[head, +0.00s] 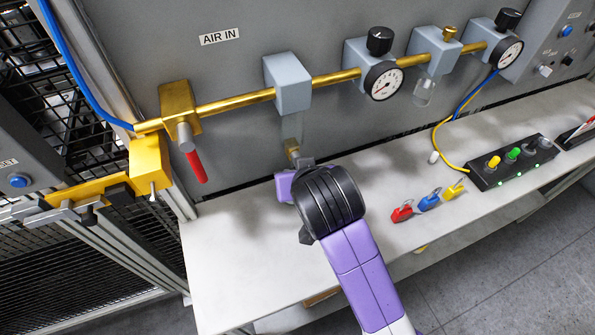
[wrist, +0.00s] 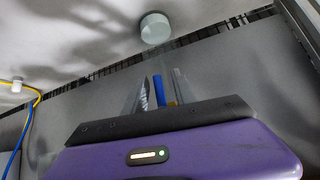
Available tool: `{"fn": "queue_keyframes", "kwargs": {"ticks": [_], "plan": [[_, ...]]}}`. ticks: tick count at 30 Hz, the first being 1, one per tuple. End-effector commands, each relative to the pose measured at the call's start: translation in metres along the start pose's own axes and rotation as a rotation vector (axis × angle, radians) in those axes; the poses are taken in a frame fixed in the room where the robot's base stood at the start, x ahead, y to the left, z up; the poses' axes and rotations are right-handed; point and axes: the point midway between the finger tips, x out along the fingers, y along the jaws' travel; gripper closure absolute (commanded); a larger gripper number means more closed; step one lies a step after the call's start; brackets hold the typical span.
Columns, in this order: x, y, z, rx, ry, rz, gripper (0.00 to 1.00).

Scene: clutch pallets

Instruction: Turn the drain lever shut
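The drain lever shows as a narrow blue handle (wrist: 159,91) in the wrist view, standing between my fingers, with a little brass (wrist: 172,103) beside its base. In the head view, the grey filter block (head: 288,83) on the brass pipe has a clear bowl (head: 291,127) and a brass drain fitting (head: 292,150) below it. My gripper (wrist: 161,88) is around the blue handle, its fingers apart with narrow gaps seeming to show on both sides. In the head view, my wrist hides the handle and fingertips.
A red-handled valve (head: 195,165) hangs left of the filter. Two gauges (head: 384,82) (head: 510,51) are to the right. Padlocks (head: 429,200) and a button box (head: 513,160) stand on the bench (head: 225,245). A pale round object (wrist: 155,28) shows in the wrist view.

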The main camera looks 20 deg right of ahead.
Motion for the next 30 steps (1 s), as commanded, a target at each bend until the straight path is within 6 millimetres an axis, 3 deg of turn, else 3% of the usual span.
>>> {"fn": "queue_keyframes", "kwargs": {"ticks": [6,12,30], "plan": [[-0.035,0.0,0.0,0.0,0.002,-0.002,0.68],[-0.053,0.0,0.0,0.0,0.0,-0.001,0.68],[-0.053,0.001,0.003,-0.002,0.0,-0.001,0.68]]}}
